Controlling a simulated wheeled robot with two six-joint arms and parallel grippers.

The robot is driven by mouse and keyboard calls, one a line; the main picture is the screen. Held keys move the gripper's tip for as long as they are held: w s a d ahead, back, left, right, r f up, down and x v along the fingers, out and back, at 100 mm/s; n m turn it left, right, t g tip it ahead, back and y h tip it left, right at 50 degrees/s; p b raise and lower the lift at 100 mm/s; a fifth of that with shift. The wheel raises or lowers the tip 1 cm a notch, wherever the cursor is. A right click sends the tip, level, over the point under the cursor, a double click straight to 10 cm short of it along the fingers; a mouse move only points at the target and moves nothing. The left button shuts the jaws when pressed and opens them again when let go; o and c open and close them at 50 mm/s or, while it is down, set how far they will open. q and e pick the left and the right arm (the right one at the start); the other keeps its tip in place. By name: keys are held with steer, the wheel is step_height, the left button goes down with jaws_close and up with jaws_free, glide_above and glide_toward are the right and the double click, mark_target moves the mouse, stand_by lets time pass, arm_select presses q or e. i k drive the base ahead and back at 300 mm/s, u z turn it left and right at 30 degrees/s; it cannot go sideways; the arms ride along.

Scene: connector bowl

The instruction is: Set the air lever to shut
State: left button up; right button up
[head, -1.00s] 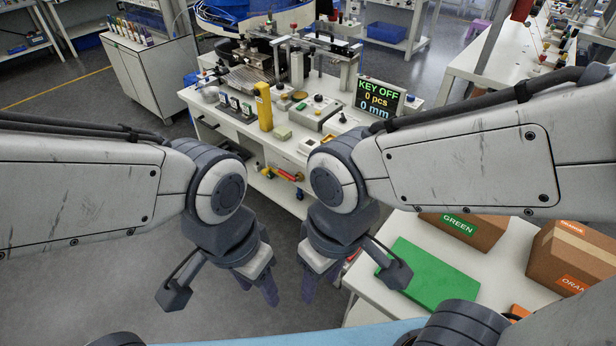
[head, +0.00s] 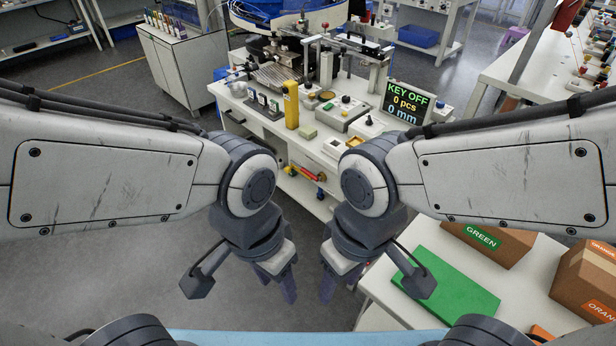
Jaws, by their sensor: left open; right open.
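What looks like the air lever, a small red handle with yellow parts (head: 306,174), is on the front of the white bench (head: 262,140), below its top edge. It is small, so I cannot tell which way it is set. My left gripper (head: 279,284) is open and empty, pointing down over the floor in front of the bench. My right gripper (head: 338,282) is also open and empty, close beside the left one. Both look nearer to me than the lever and apart from it.
A display (head: 407,103) on the bench reads KEY OFF, 0 pcs, 0 mm. A yellow post (head: 291,104) stands near the bench's front edge. Grey floor (head: 110,290) at left is clear.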

mark_target(310, 175)
steer(key=u, duration=1.45)
steer(key=i, duration=5.1)
steer(key=z, duration=4.75)
